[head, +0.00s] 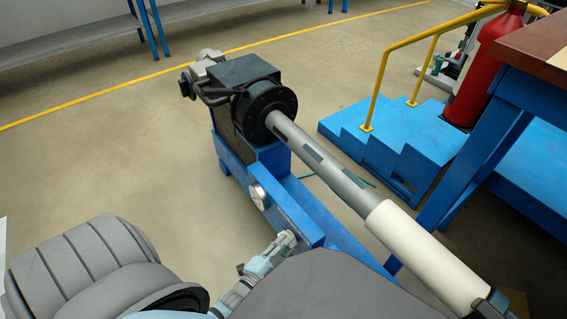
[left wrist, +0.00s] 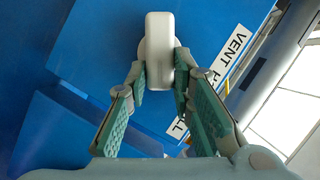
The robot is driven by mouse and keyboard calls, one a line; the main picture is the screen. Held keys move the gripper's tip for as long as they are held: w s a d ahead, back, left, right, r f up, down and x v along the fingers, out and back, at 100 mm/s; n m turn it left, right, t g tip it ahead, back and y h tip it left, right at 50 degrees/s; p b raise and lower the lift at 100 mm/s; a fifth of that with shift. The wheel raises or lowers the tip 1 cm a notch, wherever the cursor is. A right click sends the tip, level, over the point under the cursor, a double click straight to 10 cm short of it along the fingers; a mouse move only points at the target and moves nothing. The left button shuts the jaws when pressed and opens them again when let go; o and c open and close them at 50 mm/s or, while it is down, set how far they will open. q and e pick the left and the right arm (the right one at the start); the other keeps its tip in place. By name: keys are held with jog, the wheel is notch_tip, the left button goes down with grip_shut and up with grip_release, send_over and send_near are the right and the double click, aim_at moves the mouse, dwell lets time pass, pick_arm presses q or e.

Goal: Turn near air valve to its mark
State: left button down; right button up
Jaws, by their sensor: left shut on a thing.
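The air valve's pale, rounded bar-shaped handle (left wrist: 159,45) stands out from a blue panel in the left wrist view. It points almost straight up and down in that picture. My left gripper (left wrist: 160,76) has its green-padded fingers on both sides of the handle's lower part and is shut on it. In the head view my left gripper (head: 286,241) is at the blue base of the winder, and the handle is hidden there. A white label (left wrist: 228,62) beside the handle reads "VENT"; its other words are partly covered by a finger. My right gripper is not in view.
The winder's grey shaft (head: 325,160) with a white roll (head: 425,255) runs above and right of my left gripper. Blue steps (head: 390,140) with yellow rails stand behind. Floor at left is clear.

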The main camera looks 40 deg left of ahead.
pick_arm(q)
jog(key=m+t, duration=0.1)
jog(key=m, duration=0.1)
jog(key=f+m+t+y, duration=0.1)
jog(key=m, duration=0.2)
jog(key=shift+d+f, duration=0.2)
jog(key=shift+m, duration=0.3)
dwell(0.3)
jog(key=c, duration=1.4)
grip_release()
jog(key=s+d, duration=0.1)
jog(key=s, duration=1.1)
jog(key=shift+d, duration=0.1)
